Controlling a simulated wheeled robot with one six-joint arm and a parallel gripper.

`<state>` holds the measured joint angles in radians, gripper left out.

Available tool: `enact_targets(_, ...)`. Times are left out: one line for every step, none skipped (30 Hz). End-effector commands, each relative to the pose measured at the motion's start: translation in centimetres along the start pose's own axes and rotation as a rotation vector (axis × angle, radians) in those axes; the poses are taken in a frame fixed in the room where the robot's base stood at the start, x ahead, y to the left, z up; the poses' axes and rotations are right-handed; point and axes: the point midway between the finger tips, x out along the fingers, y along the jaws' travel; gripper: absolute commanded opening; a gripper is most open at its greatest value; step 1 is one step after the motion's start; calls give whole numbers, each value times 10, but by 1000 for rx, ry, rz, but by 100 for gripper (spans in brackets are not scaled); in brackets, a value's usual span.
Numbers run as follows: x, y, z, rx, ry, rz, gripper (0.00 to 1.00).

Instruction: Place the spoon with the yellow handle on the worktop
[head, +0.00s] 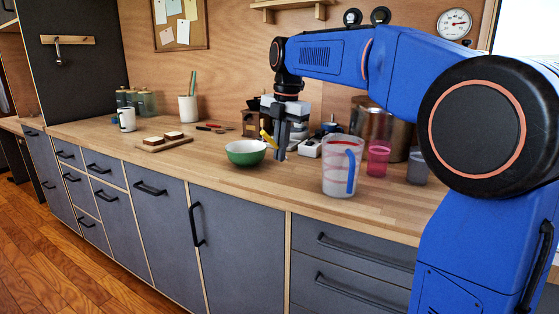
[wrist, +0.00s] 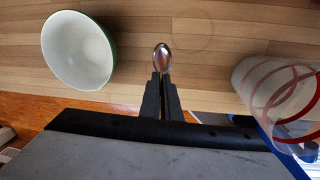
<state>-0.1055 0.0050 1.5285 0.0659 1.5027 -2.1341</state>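My gripper (head: 281,155) is over the wooden worktop (head: 215,197), just right of a green bowl (head: 245,153). It is shut on the spoon. The spoon's yellow handle (head: 266,137) sticks out up and to the left of the fingers in the head view. In the wrist view the spoon's shiny metal bowl (wrist: 162,57) shows just beyond the fingertips (wrist: 161,78), over bare worktop (wrist: 215,30). The handle is hidden there. I cannot tell whether the spoon touches the worktop.
The green bowl, white inside (wrist: 78,50), is left of my gripper. A clear measuring cup with red marks (head: 341,168) stands to the right, also in the wrist view (wrist: 275,95). A pink glass (head: 377,158) is behind it. A board with bread (head: 164,143) lies farther left. Worktop in front is clear.

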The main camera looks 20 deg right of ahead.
Motion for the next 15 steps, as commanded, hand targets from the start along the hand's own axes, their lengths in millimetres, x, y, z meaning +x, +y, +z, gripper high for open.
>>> enact_targets(7, -2, 0, 0, 1, -2, 0)
enact_targets(12, -2, 0, 0, 2, -3, 0)
enact_targets(18, -3, 0, 0, 2, -2, 0)
enact_targets(21, -3, 0, 0, 1, -2, 0)
enact_targets(25, -4, 0, 0, 1, -2, 0)
enact_targets(28, -4, 0, 0, 1, -2, 0)
enact_targets(30, -4, 0, 0, 1, -1, 0)
enact_targets(30, -4, 0, 0, 0, -1, 0)
enact_targets(30, -4, 0, 0, 0, 0, 0)
enact_targets(30, -4, 0, 0, 0, 0, 0)
enact_targets(30, -4, 0, 0, 0, 0, 0)
enact_targets(30, -4, 0, 0, 0, 0, 0)
enact_targets(30, -4, 0, 0, 0, 0, 0)
enact_targets(30, -4, 0, 0, 0, 0, 0)
enact_targets(30, -4, 0, 0, 0, 0, 0)
